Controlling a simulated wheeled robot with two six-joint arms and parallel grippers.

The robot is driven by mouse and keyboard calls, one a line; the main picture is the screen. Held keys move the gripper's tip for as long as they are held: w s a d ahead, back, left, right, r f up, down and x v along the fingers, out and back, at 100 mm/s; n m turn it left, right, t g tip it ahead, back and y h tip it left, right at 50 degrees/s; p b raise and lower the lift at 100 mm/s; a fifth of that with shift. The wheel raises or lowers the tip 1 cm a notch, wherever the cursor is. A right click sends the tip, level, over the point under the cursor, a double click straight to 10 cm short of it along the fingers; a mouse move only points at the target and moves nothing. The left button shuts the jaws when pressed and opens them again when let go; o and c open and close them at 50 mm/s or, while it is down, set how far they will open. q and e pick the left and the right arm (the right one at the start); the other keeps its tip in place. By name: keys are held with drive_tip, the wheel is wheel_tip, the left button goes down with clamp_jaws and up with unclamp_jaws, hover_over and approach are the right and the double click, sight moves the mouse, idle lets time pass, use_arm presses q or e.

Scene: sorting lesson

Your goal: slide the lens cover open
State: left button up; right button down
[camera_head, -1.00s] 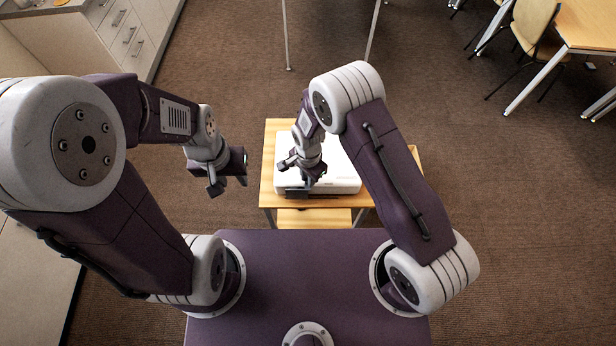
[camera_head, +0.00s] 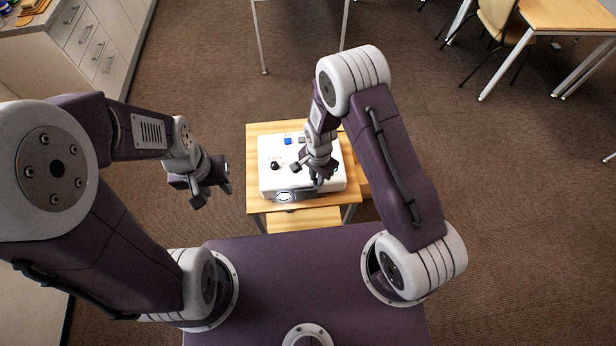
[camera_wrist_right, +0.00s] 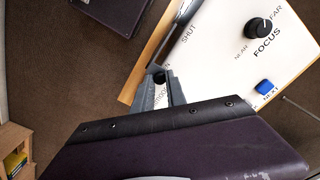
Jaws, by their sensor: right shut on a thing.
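A white projector (camera_head: 268,152) stands on a small wooden table. Its round lens (camera_head: 284,196) shows bright and uncovered at the front left. The dark lens cover (camera_head: 309,194) sits to the right of the lens. My right gripper (camera_head: 319,181) is at the cover, shut on its small dark knob (camera_wrist_right: 158,76); the fingers partly hide it. In the right wrist view the word SHUT is printed further along the slide, and a partly hidden word stands beside the knob. My left gripper (camera_head: 213,192) is open and empty in the air, left of the table.
A black focus knob (camera_wrist_right: 258,28) and a blue button (camera_wrist_right: 264,86) are on the projector's top. The small table (camera_head: 252,206) has a lower shelf. A cabinet with drawers (camera_head: 100,50) is at the back left; a chair and desks are at the back right.

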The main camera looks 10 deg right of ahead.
drive_tip(key=c, duration=1.5)
unclamp_jaws()
drive_tip(key=shift+o, duration=0.8)
drive_tip(key=shift+d, duration=0.2)
drive_tip(key=shift+a+r, duration=0.15)
drive_tip(key=shift+r, duration=0.1)
wheel_tip(320, 180, up, 8)
drive_tip(key=shift+f+b, duration=0.2)
drive_tip(key=shift+b, duration=0.8)
drive_tip(key=shift+r, duration=0.5)
drive_tip(key=shift+s, duration=0.1)
